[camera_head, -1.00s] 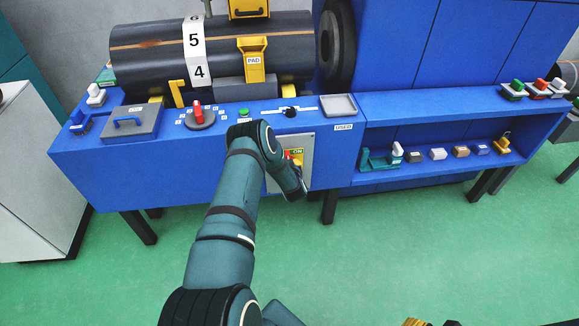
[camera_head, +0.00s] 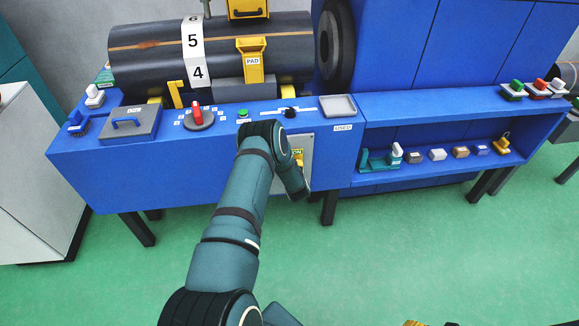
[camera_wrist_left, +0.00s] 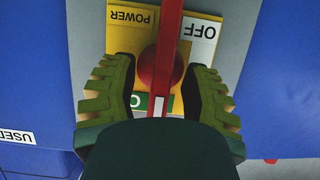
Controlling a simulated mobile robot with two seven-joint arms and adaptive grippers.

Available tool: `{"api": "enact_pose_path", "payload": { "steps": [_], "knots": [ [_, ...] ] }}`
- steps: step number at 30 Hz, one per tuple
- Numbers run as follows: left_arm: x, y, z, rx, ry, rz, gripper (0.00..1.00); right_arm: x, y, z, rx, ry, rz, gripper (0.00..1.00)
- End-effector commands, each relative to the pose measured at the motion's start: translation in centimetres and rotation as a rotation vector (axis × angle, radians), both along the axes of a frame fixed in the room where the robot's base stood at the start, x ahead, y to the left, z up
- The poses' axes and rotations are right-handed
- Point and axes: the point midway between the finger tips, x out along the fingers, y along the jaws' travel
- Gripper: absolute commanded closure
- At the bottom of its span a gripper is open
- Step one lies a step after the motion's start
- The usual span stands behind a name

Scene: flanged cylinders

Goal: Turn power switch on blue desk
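The power switch shows in the left wrist view as a red handle (camera_wrist_left: 166,60) on a yellow plate (camera_wrist_left: 118,40) with POWER, OFF and a partly hidden green label. In the head view, part of the yellow plate (camera_head: 299,154) shows on a grey panel (camera_head: 306,148) on the desk front. My left gripper (camera_wrist_left: 160,108) is open, with one finger on each side of the red handle and visible gaps between. In the head view my left arm hides its fingers and the handle. A yellow and black bit of my right gripper (camera_head: 415,323) shows at the bottom edge.
The blue desk (camera_head: 90,170) carries a red-knob dial (camera_head: 198,115), a green button (camera_head: 243,114), a black slider knob (camera_head: 290,112) and a grey tray (camera_head: 338,106). A shelf with several small blocks is at right. The green floor in front is clear.

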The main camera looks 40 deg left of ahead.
Motion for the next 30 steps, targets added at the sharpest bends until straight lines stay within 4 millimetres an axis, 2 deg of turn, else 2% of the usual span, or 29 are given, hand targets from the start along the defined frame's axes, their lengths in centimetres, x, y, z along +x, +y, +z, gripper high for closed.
{"api": "enact_pose_path", "payload": {
  "steps": [9,14,30],
  "knots": [
    [-0.2,-0.2,-0.2,-0.004,0.003,0.000,0.54,0.0,0.0,0.0,0.000,0.000,0.000,0.53],
    [-0.8,-1.1,0.2,-0.006,0.004,-0.001,0.54,0.0,0.0,0.0,0.000,0.000,0.000,0.53],
    [-6.3,-7.6,3.8,-0.004,0.003,-0.002,0.54,0.0,0.0,0.0,0.000,0.000,0.000,0.53]
  ]
}}
